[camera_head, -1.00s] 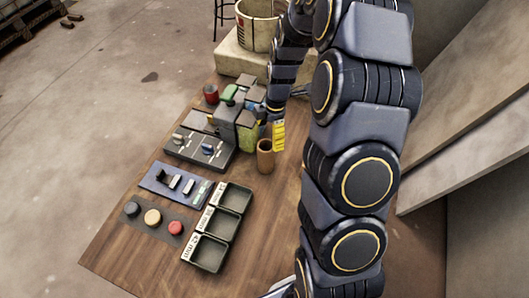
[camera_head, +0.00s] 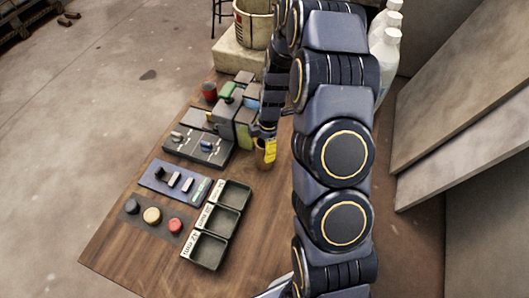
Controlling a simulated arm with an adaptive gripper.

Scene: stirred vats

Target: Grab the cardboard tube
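The cardboard tube (camera_head: 261,161) is a short brown upright cylinder on the wooden table, right of the dark tray with small parts. My gripper (camera_head: 270,150) points down at the tube, with its yellow fingertip pads overlapping the tube's upper right part in the picture. The pads hide part of the tube and its rim. I cannot tell whether they touch it, nor how far apart the fingers are. My arm covers the area to the right of the tube.
A cluster of boxes and small items (camera_head: 232,108) stands close behind and left of the tube. Black bins (camera_head: 207,248) lie in front, beside a blue tray (camera_head: 173,186). White bottles (camera_head: 385,50) stand behind my arm. A bucket (camera_head: 252,25) is at the back.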

